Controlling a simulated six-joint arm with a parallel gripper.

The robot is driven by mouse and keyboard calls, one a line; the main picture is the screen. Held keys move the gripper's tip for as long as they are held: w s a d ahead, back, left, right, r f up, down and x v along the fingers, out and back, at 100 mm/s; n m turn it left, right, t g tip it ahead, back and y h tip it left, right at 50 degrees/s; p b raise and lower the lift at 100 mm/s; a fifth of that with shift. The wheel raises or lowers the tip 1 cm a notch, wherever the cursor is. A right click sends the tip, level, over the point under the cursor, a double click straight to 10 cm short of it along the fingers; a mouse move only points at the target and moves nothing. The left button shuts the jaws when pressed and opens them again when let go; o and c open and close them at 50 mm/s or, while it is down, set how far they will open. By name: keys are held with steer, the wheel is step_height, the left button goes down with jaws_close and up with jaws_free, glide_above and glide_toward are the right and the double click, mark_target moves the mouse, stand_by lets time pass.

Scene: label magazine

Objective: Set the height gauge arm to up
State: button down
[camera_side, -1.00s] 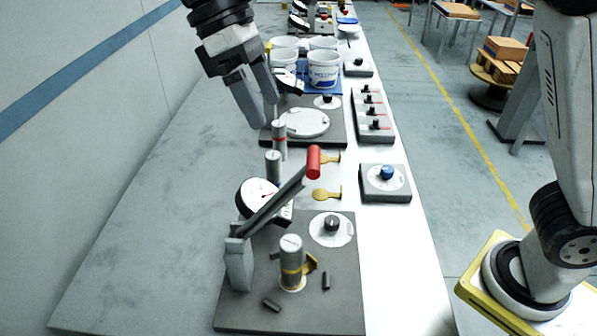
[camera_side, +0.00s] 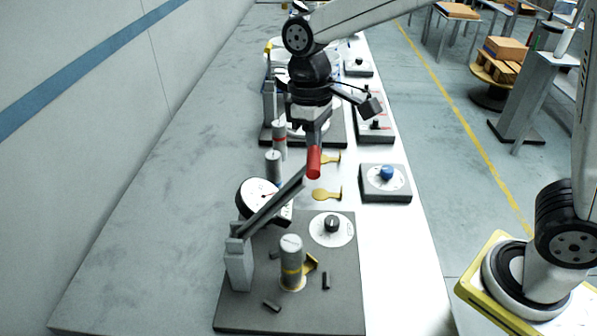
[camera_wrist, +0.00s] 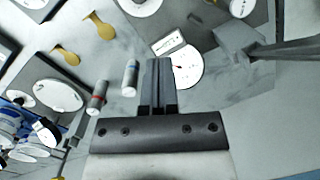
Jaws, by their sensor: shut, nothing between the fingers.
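The height gauge arm (camera_side: 268,206) is a grey bar that rises at a slant from a grey post (camera_side: 238,262) to a red handle (camera_side: 314,163) at its upper right end. It also shows at the right of the wrist view (camera_wrist: 285,50), where the red handle is not seen. My gripper (camera_side: 317,146) is shut and empty, pointing down, and appears just above the red handle in the side view. Whether it touches the handle cannot be told. In the wrist view, my shut fingers (camera_wrist: 158,62) lie beside the white dial (camera_wrist: 189,70).
The dark base plate (camera_side: 340,285) carries a knob (camera_side: 332,223) and a yellow-banded cylinder (camera_side: 291,262). A red-banded cylinder (camera_wrist: 98,97) and a blue-banded one (camera_wrist: 130,77) stand close to my fingers. The table's left side is clear.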

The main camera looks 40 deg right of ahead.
steer(key=s+d+f+m+t, duration=0.2)
steer(key=s+d+f+m, duration=0.25)
steer(key=d+f, duration=0.45)
steer(key=s+f+m+g+y, duration=0.4)
steer(key=s+m+g+y, duration=0.1)
steer(key=s+m, duration=0.7)
steer(key=w+a+r+m+t+y, duration=0.1)
steer(key=w+r+m+y, duration=0.1)
steer(key=r+m+y, duration=0.4)
steer(key=w+r+m+t+y, duration=0.2)
steer(key=r+m+y, duration=0.4)
steer(key=m+y, duration=0.4)
steer(key=w+m, duration=0.1)
steer(key=m, duration=0.2)
steer(key=shift+w+a+r, duration=0.2)
steer(key=shift+a+r, duration=0.1)
steer(key=shift+a, duration=0.1)
